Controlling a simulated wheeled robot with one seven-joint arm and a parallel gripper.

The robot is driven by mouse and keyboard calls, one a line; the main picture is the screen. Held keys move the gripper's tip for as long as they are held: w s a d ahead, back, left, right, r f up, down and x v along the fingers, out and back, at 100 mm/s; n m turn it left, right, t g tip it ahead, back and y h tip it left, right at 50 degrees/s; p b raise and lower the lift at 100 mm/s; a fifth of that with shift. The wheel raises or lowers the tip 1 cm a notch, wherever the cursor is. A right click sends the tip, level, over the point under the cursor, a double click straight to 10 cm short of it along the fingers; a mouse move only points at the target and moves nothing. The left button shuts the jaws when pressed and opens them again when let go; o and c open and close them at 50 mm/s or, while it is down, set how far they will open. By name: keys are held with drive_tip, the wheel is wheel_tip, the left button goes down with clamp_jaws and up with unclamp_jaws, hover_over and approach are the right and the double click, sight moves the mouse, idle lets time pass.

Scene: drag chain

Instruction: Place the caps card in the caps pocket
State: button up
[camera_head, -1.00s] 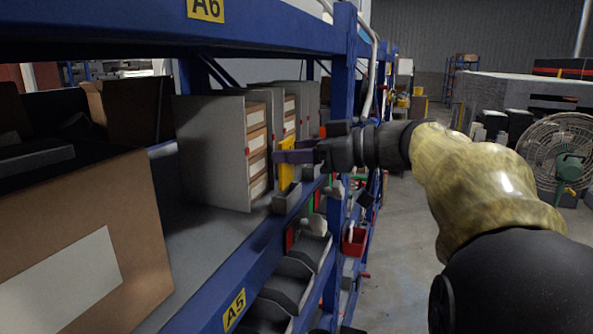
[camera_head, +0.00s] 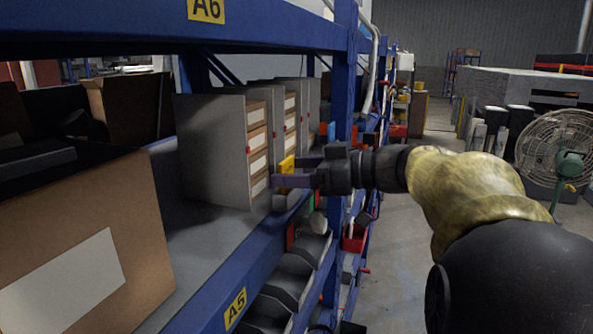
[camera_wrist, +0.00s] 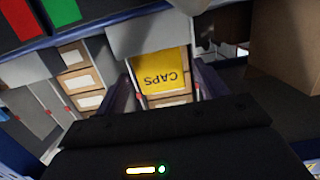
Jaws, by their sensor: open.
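The yellow card (camera_wrist: 161,72) reads CAPS, upside down in the wrist view. It stands in front of a brown labelled drawer face. My gripper (camera_wrist: 162,80) is open, one finger on each side of the card, with visible gaps. It also shows in the head view (camera_head: 280,181).
A blue shelf post (camera_head: 343,95) stands close behind my gripper. Grey drawer cabinets (camera_head: 212,150) line the shelf. Red and green cards (camera_wrist: 62,12) and more grey holders are near.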

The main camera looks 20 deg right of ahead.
drive_tip(key=shift+r, duration=0.15)
drive_tip(key=shift+s+d, duration=0.15)
drive_tip(key=shift+d, duration=0.1)
drive_tip(key=b+v, duration=0.5)
drive_tip(key=v, duration=0.6)
